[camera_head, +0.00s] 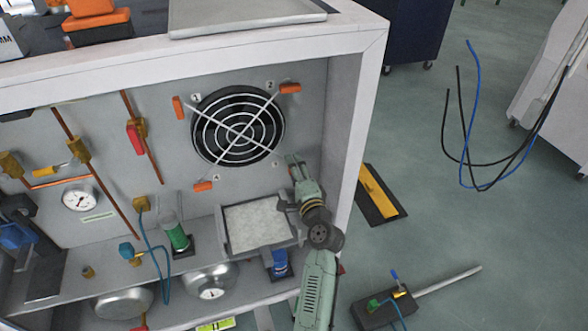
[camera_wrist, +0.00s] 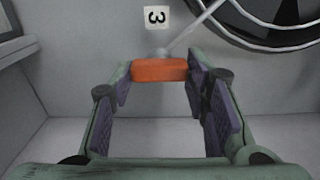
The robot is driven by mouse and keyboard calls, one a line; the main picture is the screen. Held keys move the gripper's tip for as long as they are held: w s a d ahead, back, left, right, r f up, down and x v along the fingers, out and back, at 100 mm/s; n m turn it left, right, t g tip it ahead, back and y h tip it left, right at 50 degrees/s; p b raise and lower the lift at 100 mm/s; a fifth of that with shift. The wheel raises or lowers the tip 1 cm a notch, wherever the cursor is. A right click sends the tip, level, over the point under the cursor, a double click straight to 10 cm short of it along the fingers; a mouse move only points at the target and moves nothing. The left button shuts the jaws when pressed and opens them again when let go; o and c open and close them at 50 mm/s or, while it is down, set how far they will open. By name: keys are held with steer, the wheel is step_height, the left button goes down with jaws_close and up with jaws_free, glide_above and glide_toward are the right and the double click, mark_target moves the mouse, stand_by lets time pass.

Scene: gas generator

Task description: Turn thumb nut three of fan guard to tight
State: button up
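The fan guard (camera_head: 238,125) is a round wire grille on the grey back panel. Its orange thumb nuts show at upper left (camera_head: 178,107), upper right (camera_head: 290,87) and lower left (camera_head: 203,186). In the wrist view, thumb nut three (camera_wrist: 160,70) is an orange bar lying level below a white label marked 3 (camera_wrist: 157,17). My gripper (camera_head: 291,158) is at the guard's lower right and hides this nut in the head view. In the wrist view, my gripper's fingers (camera_wrist: 159,76) stand open on either side of the nut, with a narrow gap at left; contact at right is unclear.
The cabinet's white right wall (camera_head: 352,130) stands close beside my gripper. Below are a tray with a pale filter-like pad (camera_head: 257,222) and a blue-capped part (camera_head: 279,262). Copper pipes and a gauge (camera_head: 80,198) are at left. Cables (camera_head: 468,120) hang at right.

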steer(key=o, duration=0.4)
steer(key=shift+s, duration=0.1)
steer(key=v, duration=0.7)
steer(key=shift+s, duration=0.15)
stand_by(0.4)
